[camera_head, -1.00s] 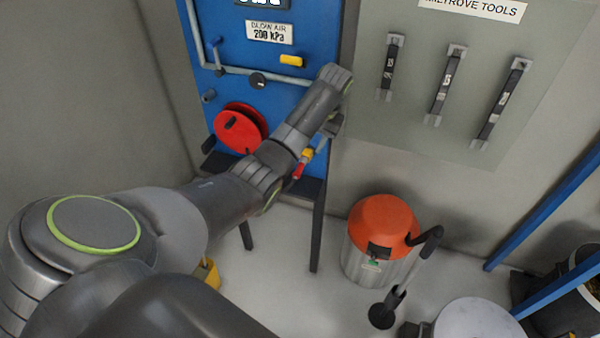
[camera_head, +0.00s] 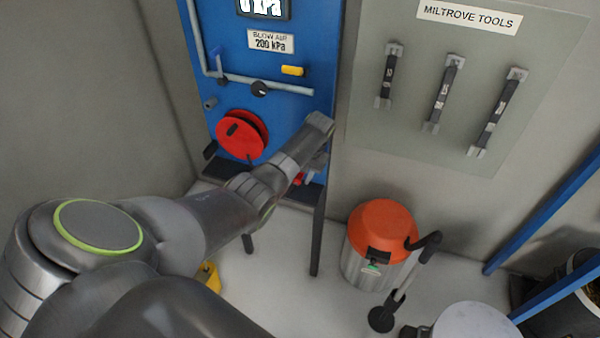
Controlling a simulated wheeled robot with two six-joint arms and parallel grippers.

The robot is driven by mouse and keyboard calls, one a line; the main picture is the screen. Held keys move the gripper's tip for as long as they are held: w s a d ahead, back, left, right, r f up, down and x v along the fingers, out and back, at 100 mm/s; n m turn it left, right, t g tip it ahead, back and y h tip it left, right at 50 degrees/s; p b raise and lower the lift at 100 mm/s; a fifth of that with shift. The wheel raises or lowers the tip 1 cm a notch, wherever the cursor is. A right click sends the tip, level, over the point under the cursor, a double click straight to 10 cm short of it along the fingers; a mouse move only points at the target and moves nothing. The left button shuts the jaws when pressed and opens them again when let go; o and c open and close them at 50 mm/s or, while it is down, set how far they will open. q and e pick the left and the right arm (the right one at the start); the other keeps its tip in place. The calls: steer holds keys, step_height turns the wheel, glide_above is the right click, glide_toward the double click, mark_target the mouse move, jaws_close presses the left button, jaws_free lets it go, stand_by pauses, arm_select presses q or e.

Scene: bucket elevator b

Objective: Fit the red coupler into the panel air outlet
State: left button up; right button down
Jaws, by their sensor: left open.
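A small red piece (camera_head: 299,179), which may be the coupler, shows just under my left wrist, by the dark shelf (camera_head: 312,193) below the blue panel (camera_head: 292,110). My forearm hides most of it. My left gripper (camera_head: 312,170) is open beside it, its fingers mostly hidden behind my wrist; I cannot tell whether they touch the red piece. A short grey stub (camera_head: 210,103) at the panel's left side may be the air outlet; nothing is seen fitted on it. My right gripper is not in view.
A red hose reel (camera_head: 240,134) sits low on the panel, near a grey pipe and yellow handle (camera_head: 292,71). An orange-topped vacuum (camera_head: 382,228) stands right of the panel's legs. A tool board (camera_head: 400,125) hangs on the wall. The floor between is clear.

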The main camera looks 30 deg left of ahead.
mark_target(297, 180)
arm_select(q)
jaws_close()
steer(key=shift+s+d+p, duration=0.15)
steer(key=shift+s+p, duration=0.45)
steer(key=shift+p, duration=0.5)
stand_by(0.7)
steer(key=shift+s+d+r+p, duration=0.1)
steer(key=shift+s+d+p, duration=0.15)
steer(key=shift+s+p, duration=1)
steer(key=shift+s+d+p, duration=0.25)
steer(key=shift+s+p, duration=0.4)
steer(key=shift+p, duration=0.1)
steer(key=s, duration=0.2)
steer(key=s+d, duration=0.1)
steer(key=s, duration=0.1)
